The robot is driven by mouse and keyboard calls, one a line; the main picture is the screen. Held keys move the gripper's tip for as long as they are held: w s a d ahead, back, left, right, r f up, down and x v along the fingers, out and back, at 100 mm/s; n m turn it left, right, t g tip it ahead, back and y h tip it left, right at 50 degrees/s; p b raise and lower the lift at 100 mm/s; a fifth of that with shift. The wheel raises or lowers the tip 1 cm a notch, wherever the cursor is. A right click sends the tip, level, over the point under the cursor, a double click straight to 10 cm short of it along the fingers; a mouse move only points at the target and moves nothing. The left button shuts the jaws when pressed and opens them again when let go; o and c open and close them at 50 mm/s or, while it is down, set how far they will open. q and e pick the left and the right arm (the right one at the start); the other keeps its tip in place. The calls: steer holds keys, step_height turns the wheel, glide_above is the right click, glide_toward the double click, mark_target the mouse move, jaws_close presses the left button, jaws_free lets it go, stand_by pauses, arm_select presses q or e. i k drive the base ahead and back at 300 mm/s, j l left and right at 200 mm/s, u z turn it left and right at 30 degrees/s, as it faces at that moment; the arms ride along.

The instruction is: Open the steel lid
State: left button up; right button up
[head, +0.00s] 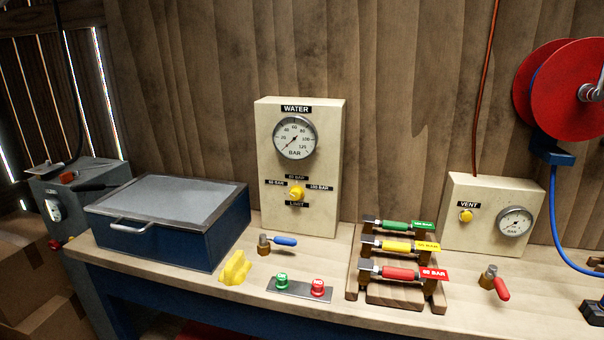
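The steel lid (170,196) is a grey metal plate lying flat and closed on top of a blue box (212,238) at the left end of the workbench. A silver bar handle (132,228) is fixed at the lid's front edge, toward the left. The inside of the box is hidden. Neither of my grippers shows in the head view.
On the wooden bench (190,293) stand a yellow object (235,267), a blue-handled valve (277,241), a green and red button plate (300,289) and a rack of coloured handles (385,298). A WATER gauge panel (325,180) stands behind. Space above the lid is clear.

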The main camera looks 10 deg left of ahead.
mark_target(187, 203)
steer(key=u, duration=1.4)
